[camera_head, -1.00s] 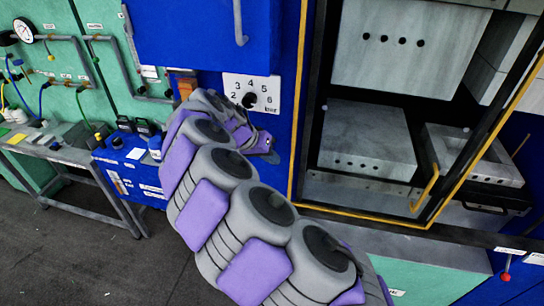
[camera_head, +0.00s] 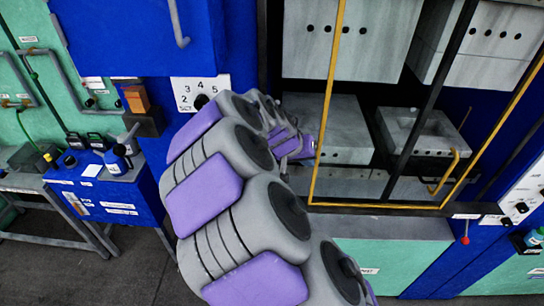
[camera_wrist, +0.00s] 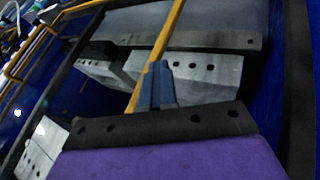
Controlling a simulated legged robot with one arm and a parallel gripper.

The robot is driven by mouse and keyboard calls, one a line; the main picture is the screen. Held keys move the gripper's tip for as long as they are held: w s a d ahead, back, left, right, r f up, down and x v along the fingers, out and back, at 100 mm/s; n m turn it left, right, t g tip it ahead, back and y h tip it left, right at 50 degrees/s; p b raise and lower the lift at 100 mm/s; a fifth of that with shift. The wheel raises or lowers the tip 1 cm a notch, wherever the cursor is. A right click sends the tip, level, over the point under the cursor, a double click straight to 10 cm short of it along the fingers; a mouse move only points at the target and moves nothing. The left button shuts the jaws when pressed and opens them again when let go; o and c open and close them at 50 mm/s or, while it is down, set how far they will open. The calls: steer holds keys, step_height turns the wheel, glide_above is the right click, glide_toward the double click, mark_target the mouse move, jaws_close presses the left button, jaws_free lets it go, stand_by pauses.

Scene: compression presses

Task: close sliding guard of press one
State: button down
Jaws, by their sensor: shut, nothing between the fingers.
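The sliding guard of the press is a clear panel in a yellow-edged frame (camera_head: 328,110), with a yellow handle (camera_head: 447,172) low on its right part. It covers the middle and right of the press opening. The left part of the opening is uncovered. My gripper (camera_head: 306,148) is at the guard's left yellow edge, partly hidden by my arm. In the wrist view my gripper (camera_wrist: 157,72) is shut and empty, its tip against or very near the yellow bar (camera_wrist: 168,35); contact is not certain.
Grey press blocks (camera_head: 320,125) stand behind the guard, with a second, hollowed block (camera_head: 425,130) to the right. A red-knobbed lever (camera_head: 465,239) hangs below the guard's right end.

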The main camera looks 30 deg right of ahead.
mark_target(394, 164)
steer(key=s+d+p, duration=0.1)
steer(key=s+d, duration=0.3)
steer(key=d, duration=0.3)
steer(key=s+d+p, duration=0.2)
steer(key=s+d, duration=0.3)
steer(key=d, duration=0.1)
steer(key=s+d+p, duration=0.1)
steer(key=s+d, duration=0.3)
steer(key=d, duration=0.3)
steer(key=shift+s+d, duration=0.25)
steer(key=shift+d, duration=0.05)
steer(key=shift+w+a, duration=0.1)
steer(key=shift+w, duration=0.05)
